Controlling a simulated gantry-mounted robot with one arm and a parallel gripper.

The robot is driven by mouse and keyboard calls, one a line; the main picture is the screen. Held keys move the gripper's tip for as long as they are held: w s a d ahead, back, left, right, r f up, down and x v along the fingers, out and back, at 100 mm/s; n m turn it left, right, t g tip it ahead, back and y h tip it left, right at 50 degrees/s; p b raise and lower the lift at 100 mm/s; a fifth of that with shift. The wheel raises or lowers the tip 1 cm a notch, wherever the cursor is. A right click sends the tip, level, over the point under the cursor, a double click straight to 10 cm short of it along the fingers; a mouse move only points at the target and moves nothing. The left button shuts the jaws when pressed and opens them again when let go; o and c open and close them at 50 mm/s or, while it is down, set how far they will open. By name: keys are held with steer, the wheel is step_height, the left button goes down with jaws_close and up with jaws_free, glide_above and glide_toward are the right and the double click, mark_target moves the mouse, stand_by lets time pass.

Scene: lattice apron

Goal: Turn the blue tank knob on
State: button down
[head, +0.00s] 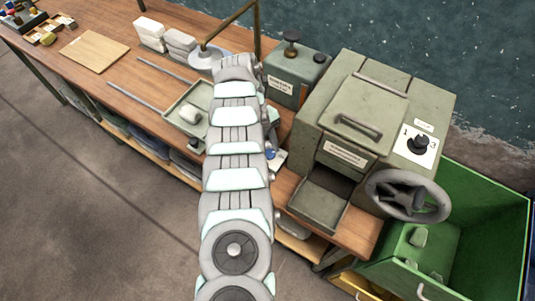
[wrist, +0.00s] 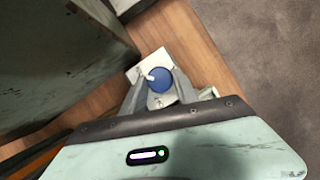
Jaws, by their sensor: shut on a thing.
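The blue knob (wrist: 160,84) is a round disc with a white mark at its upper left, set on a pale plate (wrist: 134,73) by the wooden bench. My gripper (wrist: 158,78) is shut on the knob, with a finger on each side of it. In the head view a bit of the blue knob (head: 270,154) shows at the right edge of my arm. My arm hides most of the gripper there. The grey-green tank (head: 296,68) with a white label stands behind, at the back of the bench.
A large grey-green machine (head: 398,85) with a black selector dial (head: 418,145) and a handwheel (head: 409,195) stands right of my arm. A green bin (head: 480,225) is at the far right. A tray (head: 181,119) lies left of my arm. Floor is clear at front left.

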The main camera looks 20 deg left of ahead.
steer(key=shift+m+b, duration=0.3)
steer(key=c, duration=0.9)
jaws_free()
steer(key=shift+c, duration=0.2)
